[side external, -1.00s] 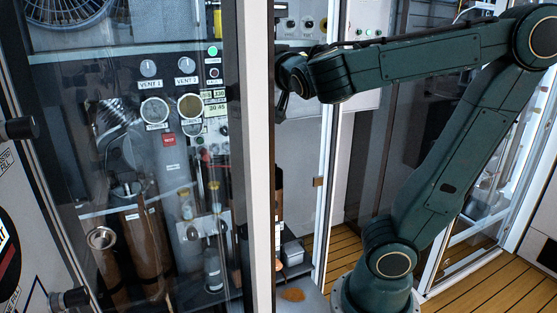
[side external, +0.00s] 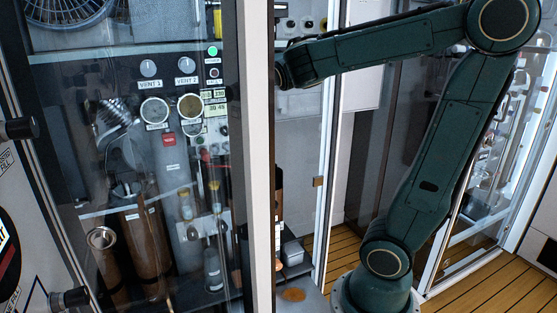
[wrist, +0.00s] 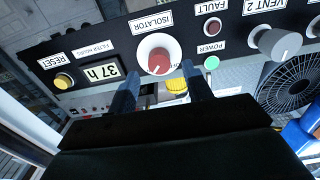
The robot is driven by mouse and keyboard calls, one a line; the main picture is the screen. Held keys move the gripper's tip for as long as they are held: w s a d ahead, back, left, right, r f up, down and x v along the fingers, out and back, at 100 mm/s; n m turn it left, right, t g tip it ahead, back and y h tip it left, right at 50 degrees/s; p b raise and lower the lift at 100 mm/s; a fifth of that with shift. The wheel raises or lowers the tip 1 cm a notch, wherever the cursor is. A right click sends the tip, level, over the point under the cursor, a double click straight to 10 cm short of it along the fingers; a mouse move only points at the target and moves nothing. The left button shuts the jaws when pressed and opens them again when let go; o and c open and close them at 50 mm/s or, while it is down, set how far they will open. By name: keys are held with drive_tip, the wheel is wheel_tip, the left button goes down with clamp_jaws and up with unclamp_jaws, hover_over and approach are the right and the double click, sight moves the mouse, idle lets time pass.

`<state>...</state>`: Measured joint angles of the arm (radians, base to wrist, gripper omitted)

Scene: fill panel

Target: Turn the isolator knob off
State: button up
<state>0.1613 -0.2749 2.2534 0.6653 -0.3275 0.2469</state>
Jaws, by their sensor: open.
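The isolator knob (wrist: 158,60) is red on a round white base, below an upside-down ISOLATOR label (wrist: 151,22) in the wrist view. My gripper (wrist: 160,70) is open. Its two dark fingers point at the panel, one to each side of the knob in the picture. The fingers appear apart from the knob, but I cannot tell how far they are from the panel. In the side view the end of my arm is at the white door post, which hides the fingers and the knob.
Near the knob are a yellow reset button (wrist: 64,81), an hour display (wrist: 101,72), a red fault lamp (wrist: 212,27), a green power lamp (wrist: 211,63) and the grey VENT 2 knob (wrist: 276,43). A white door post (side external: 258,150) stands beside my arm's end.

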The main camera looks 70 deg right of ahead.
drive_tip(key=shift+x, duration=1.6)
drive_tip(key=shift+c, duration=0.2)
drive_tip(key=c, duration=0.9)
